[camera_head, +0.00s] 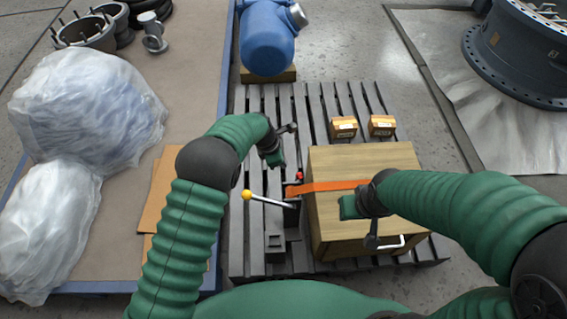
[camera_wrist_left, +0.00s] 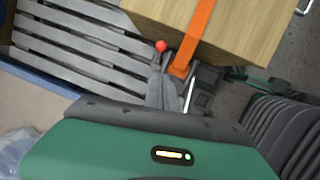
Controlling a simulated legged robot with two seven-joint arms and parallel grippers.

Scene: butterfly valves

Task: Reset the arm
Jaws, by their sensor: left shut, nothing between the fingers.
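My left arm comes in from the left in the head view, and its gripper (camera_head: 275,157) is over the slatted pallet, left of the wooden box. In the left wrist view its grey fingers (camera_wrist_left: 164,85) are shut and empty, pointing down near a red ball knob (camera_wrist_left: 161,46). The knob also shows in the head view (camera_head: 299,176), beside a lever with a yellow ball (camera_head: 247,195). My right gripper (camera_head: 353,207) is over the wooden box (camera_head: 388,158); its fingers cannot be made out.
An orange strap (camera_head: 328,187) runs from the knob area across the box. The pallet (camera_head: 256,103) also bears two small orange-brown blocks (camera_head: 344,127). A blue vessel (camera_head: 266,40) stands behind. Plastic-wrapped bundles (camera_head: 88,110) lie on the left table, and a dark flange (camera_head: 520,55) stands far right.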

